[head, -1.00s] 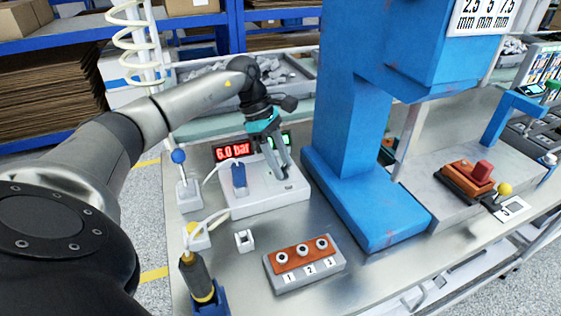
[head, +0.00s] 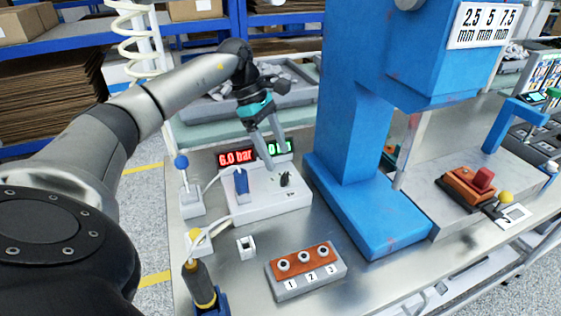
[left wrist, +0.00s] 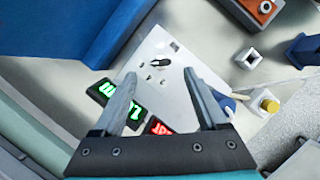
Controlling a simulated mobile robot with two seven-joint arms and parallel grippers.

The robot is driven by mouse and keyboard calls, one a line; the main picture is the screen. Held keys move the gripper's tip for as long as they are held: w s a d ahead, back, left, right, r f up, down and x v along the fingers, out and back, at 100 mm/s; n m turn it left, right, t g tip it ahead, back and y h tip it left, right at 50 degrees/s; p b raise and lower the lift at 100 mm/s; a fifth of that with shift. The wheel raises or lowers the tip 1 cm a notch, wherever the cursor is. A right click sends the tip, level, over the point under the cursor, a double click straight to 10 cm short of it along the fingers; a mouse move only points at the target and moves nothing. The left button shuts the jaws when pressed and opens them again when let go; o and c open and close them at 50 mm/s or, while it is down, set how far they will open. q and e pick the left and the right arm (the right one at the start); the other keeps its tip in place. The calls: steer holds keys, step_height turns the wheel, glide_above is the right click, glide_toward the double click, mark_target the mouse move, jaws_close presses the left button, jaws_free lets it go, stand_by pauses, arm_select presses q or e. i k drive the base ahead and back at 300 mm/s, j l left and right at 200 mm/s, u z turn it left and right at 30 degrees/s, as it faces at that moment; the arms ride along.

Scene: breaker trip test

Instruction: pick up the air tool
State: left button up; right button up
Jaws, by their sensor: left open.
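The air tool (head: 198,284), dark with yellow bands, stands upright and slightly tilted in a blue holder (head: 212,303) at the front left of the bench in the head view. My left gripper (head: 271,150) is well behind it, above the back of a white panel box (head: 268,205). In the left wrist view the left gripper (left wrist: 160,88) is open, with nothing between its fingers. The white box (left wrist: 160,55) and its black knob (left wrist: 160,63) lie beyond the fingertips. My right gripper is not in view.
A blue press column (head: 345,120) stands right of the box. A blue-knobbed lever (head: 182,162), a yellow button (head: 195,235), a small white square socket (head: 246,247) and an orange-topped block (head: 305,268) surround the box. A red display (head: 237,157) reads 6.0 bar.

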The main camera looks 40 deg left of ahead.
mark_target(198, 279)
steer(key=k+l, duration=0.35)
steer(key=l, duration=0.15)
steer(key=k+l, duration=0.4)
steer(key=l, duration=0.15)
steer(key=k+l, duration=0.35)
steer(key=l, duration=0.15)
